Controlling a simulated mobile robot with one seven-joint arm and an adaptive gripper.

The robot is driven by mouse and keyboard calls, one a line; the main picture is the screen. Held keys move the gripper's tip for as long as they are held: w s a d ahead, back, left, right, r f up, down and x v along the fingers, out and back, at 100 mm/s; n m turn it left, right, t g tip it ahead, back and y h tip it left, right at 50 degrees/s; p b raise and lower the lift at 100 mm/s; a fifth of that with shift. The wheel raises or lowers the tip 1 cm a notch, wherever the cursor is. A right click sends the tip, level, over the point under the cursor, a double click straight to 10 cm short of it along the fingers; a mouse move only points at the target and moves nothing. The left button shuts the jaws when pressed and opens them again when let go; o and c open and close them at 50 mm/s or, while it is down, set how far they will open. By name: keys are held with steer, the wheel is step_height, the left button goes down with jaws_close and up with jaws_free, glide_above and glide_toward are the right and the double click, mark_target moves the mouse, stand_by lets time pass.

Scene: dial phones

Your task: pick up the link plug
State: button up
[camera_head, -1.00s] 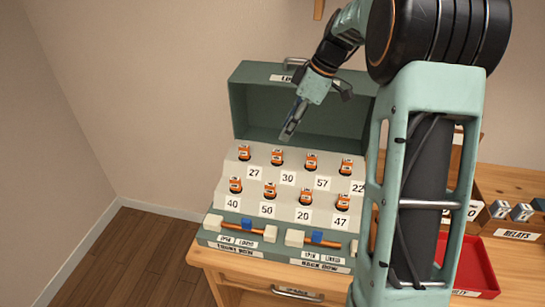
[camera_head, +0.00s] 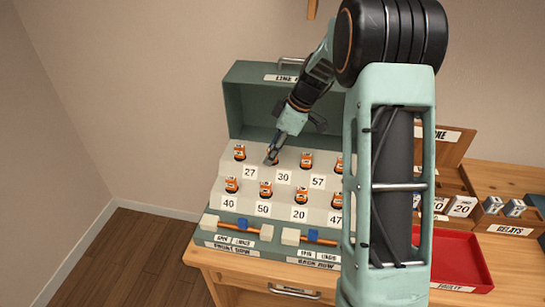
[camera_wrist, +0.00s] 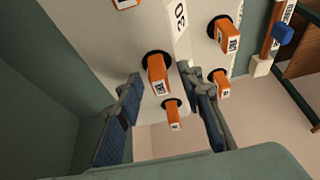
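Several orange plugs stand in black sockets in two rows on the pale stepped panel (camera_head: 222,194) of a green box. I cannot tell which one is the link plug. My gripper (camera_head: 270,158) is low over the back row, at the plug above label 30, and mostly hides that plug (camera_head: 276,160). In the wrist view, my gripper (camera_wrist: 162,78) is open. An orange plug (camera_wrist: 157,72) in its socket shows between the blue-padded fingers, with a smaller-looking plug (camera_wrist: 173,113) beyond it. Contact with either finger is not clear.
Neighbouring plugs stand close by on the left (camera_head: 240,153) and right (camera_head: 306,160). The box's raised green lid (camera_head: 245,105) is behind. Blue sliders (camera_head: 313,235) sit at the front. A red tray (camera_head: 455,262) lies to the right, partly behind my arm.

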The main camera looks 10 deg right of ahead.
steer(key=shift+c, duration=0.6)
jaws_close()
steer(key=shift+r, duration=0.1)
steer(key=shift+r, duration=0.5)
steer(key=s+d+r+b, duration=0.2)
steer(key=s+r, duration=0.9)
steer(key=s, duration=0.3)
steer(key=shift+d+r, duration=0.15)
steer(key=shift+r, duration=0.25)
steer(key=shift+w, duration=0.1)
